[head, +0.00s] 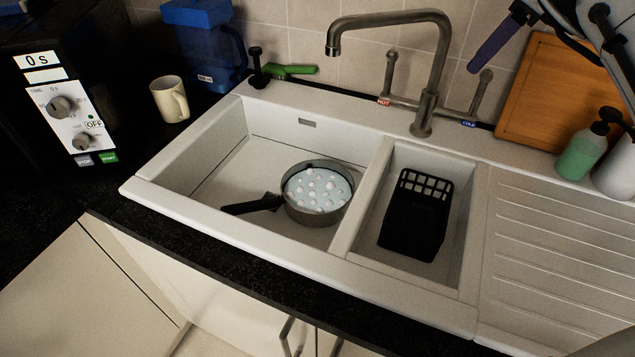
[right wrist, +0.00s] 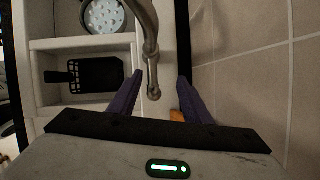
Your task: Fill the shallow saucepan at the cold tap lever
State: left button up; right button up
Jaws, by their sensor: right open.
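The shallow saucepan (head: 341,209) sits in the sink's left basin, its dark handle pointing left. Its inside looks pale blue-grey with several white, bubble-like blobs; it also shows in the right wrist view (right wrist: 104,16). The tap spout (head: 333,48) is above and behind it, and I see no stream. The cold tap lever (head: 483,88) rises behind the blue "COLD" label. My right gripper (head: 480,62), with purple fingers, is near the lever's upper end. In the right wrist view its fingers (right wrist: 160,76) are apart, with the lever (right wrist: 153,85) showing between them. My left gripper is out of view.
A black rack (head: 415,220) stands in the right basin. The hot lever (head: 390,72) is left of the tap. A wooden board (head: 545,95), green soap bottle (head: 580,155) and tiled wall are close to my right arm. A mug (head: 168,100) and microwave are at left.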

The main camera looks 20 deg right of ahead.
jog(key=shift+v, duration=2.55)
